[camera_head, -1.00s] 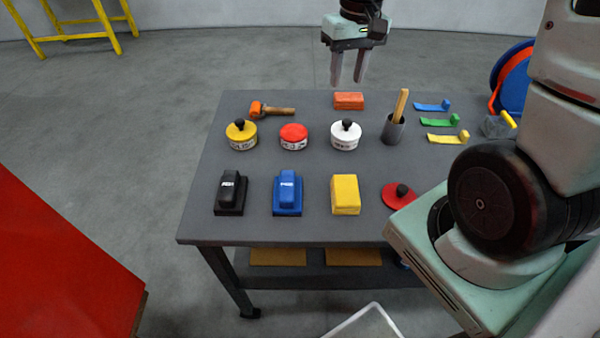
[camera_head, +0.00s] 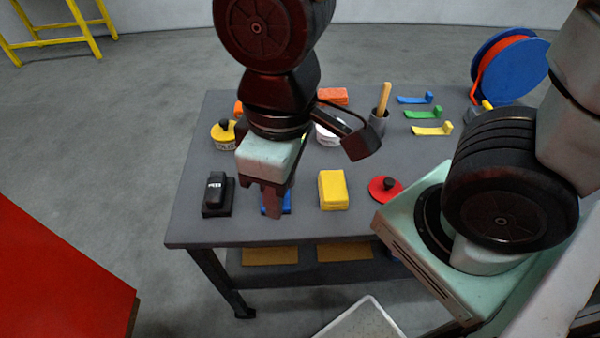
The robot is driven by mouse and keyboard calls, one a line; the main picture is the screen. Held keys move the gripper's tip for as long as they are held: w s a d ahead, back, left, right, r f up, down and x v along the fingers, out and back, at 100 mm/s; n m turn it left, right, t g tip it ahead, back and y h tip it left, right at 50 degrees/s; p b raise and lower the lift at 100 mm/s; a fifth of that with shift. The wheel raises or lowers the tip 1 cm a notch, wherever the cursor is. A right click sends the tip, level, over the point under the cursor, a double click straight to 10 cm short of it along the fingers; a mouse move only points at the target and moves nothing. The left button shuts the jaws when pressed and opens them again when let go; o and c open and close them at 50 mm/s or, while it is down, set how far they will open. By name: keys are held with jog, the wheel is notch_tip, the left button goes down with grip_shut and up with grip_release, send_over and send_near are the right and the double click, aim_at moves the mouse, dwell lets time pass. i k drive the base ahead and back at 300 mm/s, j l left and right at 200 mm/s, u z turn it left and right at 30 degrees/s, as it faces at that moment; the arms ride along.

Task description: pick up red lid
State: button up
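The red lid (camera_head: 379,190) is a flat red disc with a black knob. It lies on the grey table (camera_head: 200,228) near the front right, knob up, close to my body. My gripper (camera_head: 272,212) points down over the left half of the table, in front of the blue block (camera_head: 287,201), well to the left of the lid. Its fingers overlap in this view, so their gap cannot be told. Nothing is seen held. My arm hides the open-topped red tin.
A yellow block (camera_head: 333,189) stands between my gripper and the lid. Behind are a yellow-lidded tin (camera_head: 224,136), a partly hidden white tin (camera_head: 327,136), a grey cup (camera_head: 379,122) with a stick, and coloured strips (camera_head: 432,130).

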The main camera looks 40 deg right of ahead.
aim_at(382, 189)
jog(key=z, duration=0.4)
jog(key=k+j+z, duration=0.1)
jog(key=z, duration=0.3)
jog(key=k+z, duration=0.15)
jog(key=z, duration=0.6)
jog(key=k+l, duration=0.1)
jog(key=k, duration=0.25)
jog(key=k+l, duration=0.1)
jog(key=k, duration=0.2)
